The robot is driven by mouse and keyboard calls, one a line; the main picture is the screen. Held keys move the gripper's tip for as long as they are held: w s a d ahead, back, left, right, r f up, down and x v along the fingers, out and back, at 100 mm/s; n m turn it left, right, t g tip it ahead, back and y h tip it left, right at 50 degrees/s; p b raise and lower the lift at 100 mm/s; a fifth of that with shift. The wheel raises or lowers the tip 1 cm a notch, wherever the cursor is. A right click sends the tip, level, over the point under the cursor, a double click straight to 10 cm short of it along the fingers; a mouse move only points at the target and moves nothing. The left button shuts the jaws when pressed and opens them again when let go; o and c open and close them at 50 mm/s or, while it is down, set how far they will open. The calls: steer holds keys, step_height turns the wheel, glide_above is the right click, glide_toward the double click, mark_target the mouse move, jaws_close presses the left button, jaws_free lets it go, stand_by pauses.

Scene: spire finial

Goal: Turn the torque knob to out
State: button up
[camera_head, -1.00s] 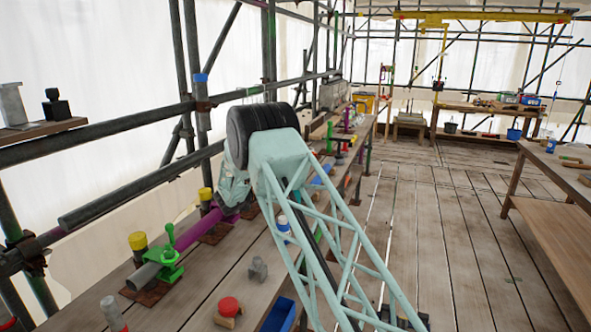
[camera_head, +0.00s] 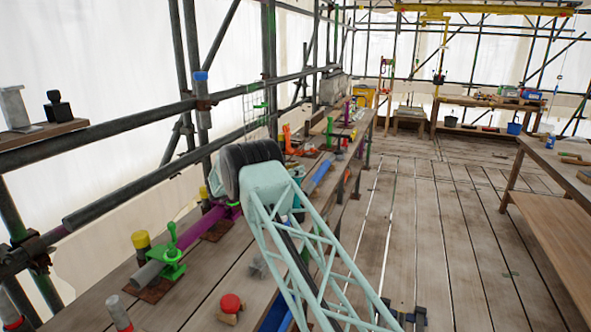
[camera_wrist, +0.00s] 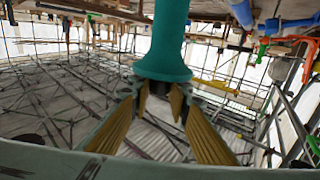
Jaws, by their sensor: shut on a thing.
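My gripper (camera_wrist: 162,96) shows in the wrist view with its yellow-padded fingers closed around the lower end of a teal, round, flared thing (camera_wrist: 166,50). The teal thing stretches up out of the top of that view, so its far end is hidden. I cannot tell whether it is the torque knob or a part joined to it, and no knob marking is readable.
A green clamp (camera_head: 170,262) holds a grey and purple pipe along the bench. A yellow-topped post (camera_head: 141,243), a red knob-like piece (camera_head: 230,304) and a blue tray (camera_head: 275,317) are nearby. Orange and blue items stand farther along.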

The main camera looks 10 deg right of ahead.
stand_by(0.4)
steer(key=o, duration=0.9)
steer(key=shift+c, duration=0.2)
steer(key=shift+a, duration=0.1)
steer(key=v, duration=1.1)
steer(key=shift+a, duration=0.35)
steer(key=shift+s, duration=0.1)
